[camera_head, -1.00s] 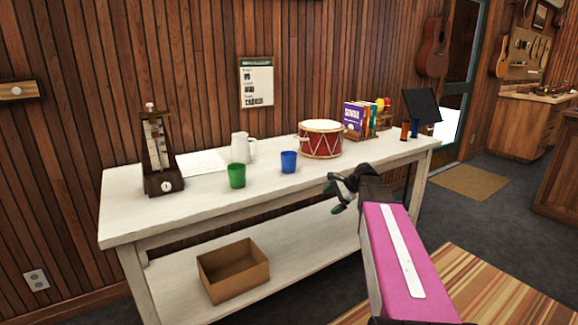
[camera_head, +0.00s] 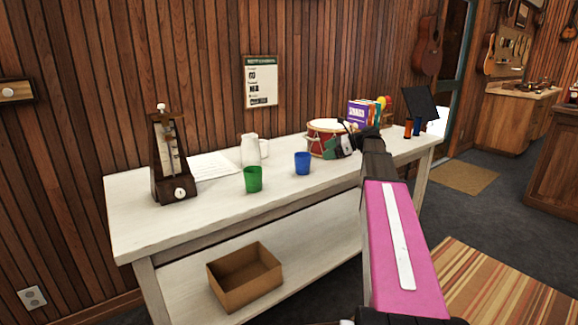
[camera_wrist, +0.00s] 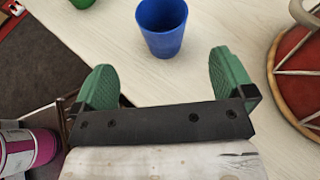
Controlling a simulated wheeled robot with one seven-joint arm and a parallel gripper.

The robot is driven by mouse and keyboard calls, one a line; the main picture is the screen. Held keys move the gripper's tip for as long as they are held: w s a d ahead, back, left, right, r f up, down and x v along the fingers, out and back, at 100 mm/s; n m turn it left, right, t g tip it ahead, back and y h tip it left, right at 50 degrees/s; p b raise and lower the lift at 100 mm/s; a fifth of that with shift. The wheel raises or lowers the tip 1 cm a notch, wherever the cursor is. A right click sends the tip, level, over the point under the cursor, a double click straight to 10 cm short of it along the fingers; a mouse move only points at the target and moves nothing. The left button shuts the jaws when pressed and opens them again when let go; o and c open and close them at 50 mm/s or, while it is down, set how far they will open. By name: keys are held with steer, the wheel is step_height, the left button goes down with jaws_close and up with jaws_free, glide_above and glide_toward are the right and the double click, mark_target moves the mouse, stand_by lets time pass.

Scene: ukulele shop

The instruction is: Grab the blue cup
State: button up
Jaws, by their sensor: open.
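The blue cup (camera_head: 302,163) stands upright on the white table (camera_head: 140,222), between the green cup and the drum. In the wrist view the blue cup (camera_wrist: 162,27) is at the top centre, a little beyond the fingertips. My gripper (camera_head: 338,147) is at the end of the pink arm, to the right of the cup in the head view. In the wrist view my gripper (camera_wrist: 166,72) is open, with its two green fingers spread and nothing between them. The cup and the fingers look apart.
A green cup (camera_head: 253,179) stands left of the blue cup, with a white pitcher (camera_head: 250,150) behind. A red drum (camera_head: 322,139) sits close to my gripper; in the wrist view it is at the right. A metronome (camera_head: 170,165) stands far left. A cardboard box (camera_head: 240,287) lies on the lower shelf.

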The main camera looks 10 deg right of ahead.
mark_target(303, 155)
steer(key=x, duration=0.7)
steer(key=r+x, duration=0.1)
steer(key=x, duration=0.3)
steer(key=shift+w+a+f, duration=0.2)
steer(key=shift+w+a, duration=0.05)
steer(key=shift+a, duration=0.15)
steer(key=c, duration=0.9)
